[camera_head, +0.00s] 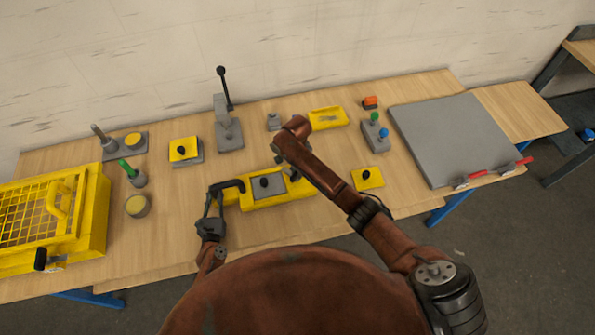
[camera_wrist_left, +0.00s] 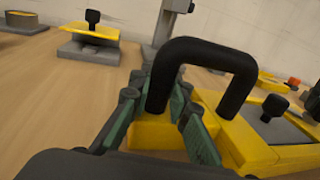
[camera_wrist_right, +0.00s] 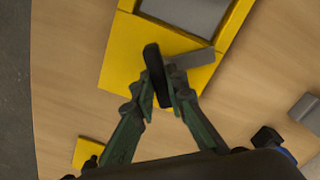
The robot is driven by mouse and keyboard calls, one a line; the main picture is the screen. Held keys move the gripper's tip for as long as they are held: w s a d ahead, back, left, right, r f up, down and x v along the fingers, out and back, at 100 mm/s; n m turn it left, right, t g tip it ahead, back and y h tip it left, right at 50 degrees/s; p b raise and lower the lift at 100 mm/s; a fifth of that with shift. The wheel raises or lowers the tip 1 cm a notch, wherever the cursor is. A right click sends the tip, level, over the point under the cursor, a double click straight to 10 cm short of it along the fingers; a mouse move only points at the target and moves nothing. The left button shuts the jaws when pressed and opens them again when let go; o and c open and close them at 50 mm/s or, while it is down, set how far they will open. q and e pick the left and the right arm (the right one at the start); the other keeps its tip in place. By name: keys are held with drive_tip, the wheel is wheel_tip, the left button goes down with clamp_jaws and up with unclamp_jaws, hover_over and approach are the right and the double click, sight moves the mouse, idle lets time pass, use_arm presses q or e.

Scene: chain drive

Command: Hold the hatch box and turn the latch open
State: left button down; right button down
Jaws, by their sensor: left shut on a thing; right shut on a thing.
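The yellow hatch box (camera_head: 247,203) lies on the wooden table with a grey hatch panel (camera_head: 268,187) and black knob on top. A black U-shaped handle (camera_wrist_left: 208,48) stands at its left end. My left gripper (camera_wrist_left: 165,112) is shut on this handle, its fingers on the handle's near leg. In the right wrist view, the latch is a grey bar (camera_wrist_right: 193,60) with a black grip (camera_wrist_right: 153,72), on the yellow end beside the panel. My right gripper (camera_wrist_right: 163,92) is shut on the black grip. In the head view, my right arm mostly hides the latch.
A yellow cage box (camera_head: 90,228) stands at the far left. A large grey panel (camera_head: 450,135) with red handles lies at the right. A small yellow block with a knob (camera_head: 368,178) sits right of the hatch box. Several fixtures line the back, including an upright lever (camera_head: 228,130).

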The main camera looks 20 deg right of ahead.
drive_tip(key=m, duration=0.4)
drive_tip(key=shift+s, duration=0.1)
drive_tip(key=shift+m, duration=1.6)
drive_tip(key=c, duration=1.9)
unclamp_jaws()
drive_tip(key=shift+c, duration=0.2)
